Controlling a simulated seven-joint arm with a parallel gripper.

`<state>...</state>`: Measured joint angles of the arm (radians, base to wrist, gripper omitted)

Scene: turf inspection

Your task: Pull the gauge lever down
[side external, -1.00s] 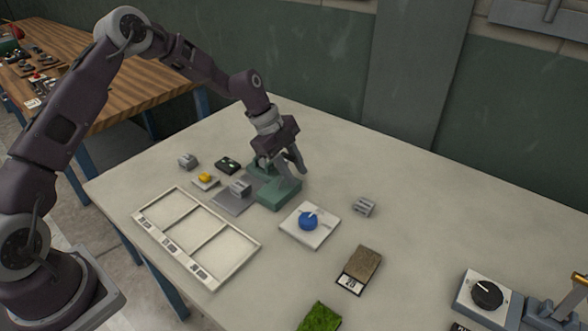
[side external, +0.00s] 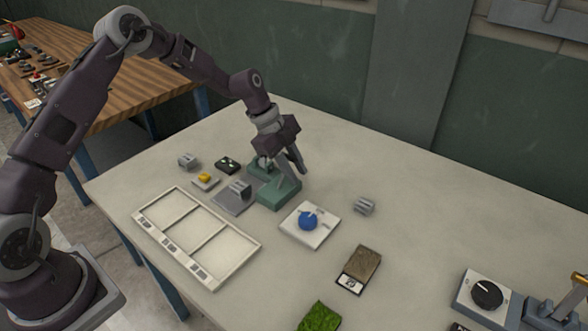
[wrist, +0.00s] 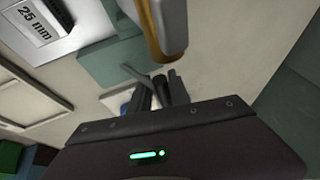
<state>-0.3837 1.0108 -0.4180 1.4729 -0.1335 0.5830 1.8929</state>
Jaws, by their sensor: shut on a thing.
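The gauge has a green body (side external: 278,194) and stands near the middle of the table beside a grey plate (side external: 226,207). My gripper (side external: 294,160) is right above the green body, fingers pointing down, shut on its lever. The lever itself is mostly hidden by the fingers in the side view. In the wrist view the green body (wrist: 118,62) lies just beyond the fingers, and a grey bar with a tan edge (wrist: 160,28) shows in front of it. A grey block (side external: 240,189) stands on the plate. A "25 mm" display (wrist: 40,22) shows in the wrist view.
A white three-section frame (side external: 225,268) lies in front. A blue knob (side external: 308,221) on a white base sits to the right, with a grey block (side external: 364,206) behind it. A brown turf sample (side external: 362,261) and green turf (side external: 319,316) lie nearer. The right rear table is clear.

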